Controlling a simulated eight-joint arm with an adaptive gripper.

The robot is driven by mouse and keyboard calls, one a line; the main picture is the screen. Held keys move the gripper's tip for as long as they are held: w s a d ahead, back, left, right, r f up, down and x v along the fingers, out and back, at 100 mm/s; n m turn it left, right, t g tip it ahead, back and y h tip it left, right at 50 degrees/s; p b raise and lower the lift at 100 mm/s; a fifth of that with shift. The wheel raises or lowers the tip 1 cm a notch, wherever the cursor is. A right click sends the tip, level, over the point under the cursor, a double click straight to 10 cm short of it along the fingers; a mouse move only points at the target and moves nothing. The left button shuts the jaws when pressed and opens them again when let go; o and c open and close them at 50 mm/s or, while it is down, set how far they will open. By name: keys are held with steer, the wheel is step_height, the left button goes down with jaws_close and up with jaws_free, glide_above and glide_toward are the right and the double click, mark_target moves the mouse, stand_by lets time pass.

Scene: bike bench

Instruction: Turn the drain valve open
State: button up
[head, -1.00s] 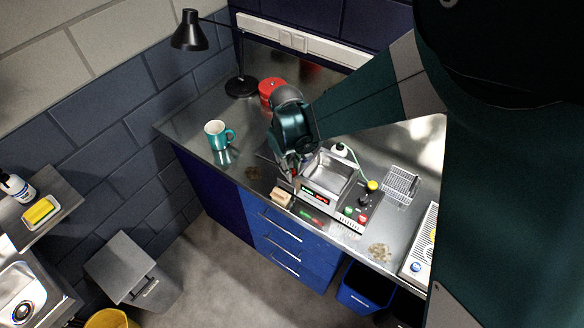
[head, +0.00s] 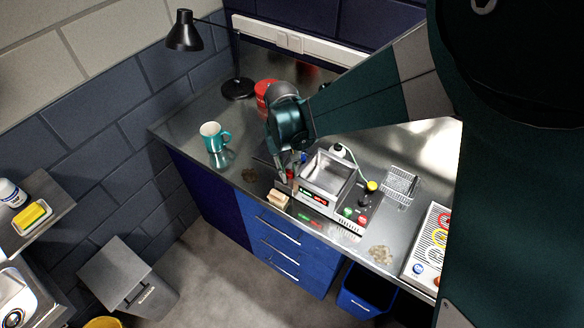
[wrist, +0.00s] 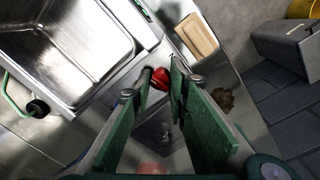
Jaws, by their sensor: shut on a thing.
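The drain valve shows as a red knob (wrist: 160,78) beside the steel tank of the bench unit in the wrist view. My gripper (wrist: 162,75) has its two green-padded fingers closed on this red knob, one on each side. In the head view my gripper (head: 288,173) points down at the left side of the tank unit (head: 327,172), with a bit of red between its fingers. The fingers hide part of the knob, so its exact turn angle cannot be told.
A wooden block (head: 279,198) lies close in front of my gripper. A teal mug (head: 213,137) stands to the left and a red can (head: 263,93) behind.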

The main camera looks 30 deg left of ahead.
mark_target(287, 171)
steer(key=shift+m+b, duration=0.45)
steer(key=shift+m, duration=0.65)
steer(key=o, duration=0.9)
steer(key=shift+r, duration=0.15)
steer(key=shift+s+a+r, duration=0.1)
steer(key=shift+r, duration=1.85)
steer(key=shift+s+a+r, duration=0.1)
steer(key=shift+a+r, duration=0.05)
steer(key=shift+r, duration=1.8)
steer(key=shift+s+a+r, duration=0.1)
steer(key=shift+r, duration=1.85)
steer(key=shift+w, duration=0.1)
